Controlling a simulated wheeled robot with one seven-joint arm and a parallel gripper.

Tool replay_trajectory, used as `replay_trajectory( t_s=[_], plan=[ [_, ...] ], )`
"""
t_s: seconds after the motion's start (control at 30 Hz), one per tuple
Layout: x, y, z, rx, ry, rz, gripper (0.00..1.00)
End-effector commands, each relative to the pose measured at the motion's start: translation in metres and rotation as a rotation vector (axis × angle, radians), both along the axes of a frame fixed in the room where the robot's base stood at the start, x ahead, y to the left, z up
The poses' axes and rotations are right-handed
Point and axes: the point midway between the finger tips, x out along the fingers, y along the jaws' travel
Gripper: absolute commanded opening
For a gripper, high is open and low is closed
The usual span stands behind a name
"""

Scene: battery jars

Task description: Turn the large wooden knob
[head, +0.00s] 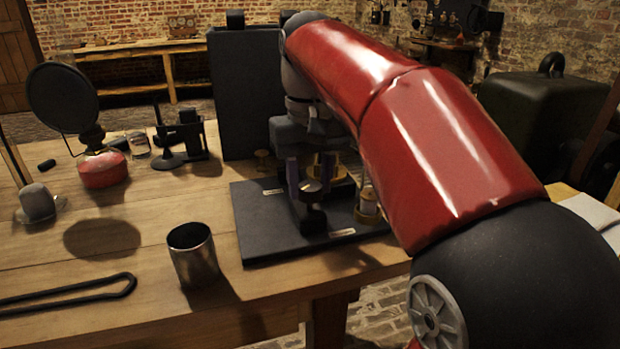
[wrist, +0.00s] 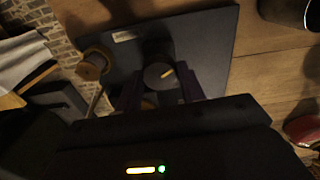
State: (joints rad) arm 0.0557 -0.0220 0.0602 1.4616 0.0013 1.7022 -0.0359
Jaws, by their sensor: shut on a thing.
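The large knob (wrist: 159,76) looks dark and round, with a short yellow mark on its top; its wood is hard to make out in this light. It is on the black baseplate (wrist: 205,62), which lies on the wooden bench and also shows in the head view (head: 256,222). My gripper (wrist: 161,88) points down with one finger on either side of the knob and is shut on it.
A metal cup (head: 194,256) stands left of the baseplate, near the bench's front edge. A tall black box (head: 245,95) stands behind. A red lamp (head: 102,170) and a black rod loop (head: 70,291) are at left.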

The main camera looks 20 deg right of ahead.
Motion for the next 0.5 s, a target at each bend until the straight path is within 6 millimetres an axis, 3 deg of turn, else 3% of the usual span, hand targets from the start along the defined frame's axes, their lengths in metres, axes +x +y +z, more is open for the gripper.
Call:
replay_trajectory(
  t_s=[0.5],
  plan=[
    [-0.0001, 0.0004, 0.0010, 0.000, -0.002, 0.489, 0.16]
  ],
)
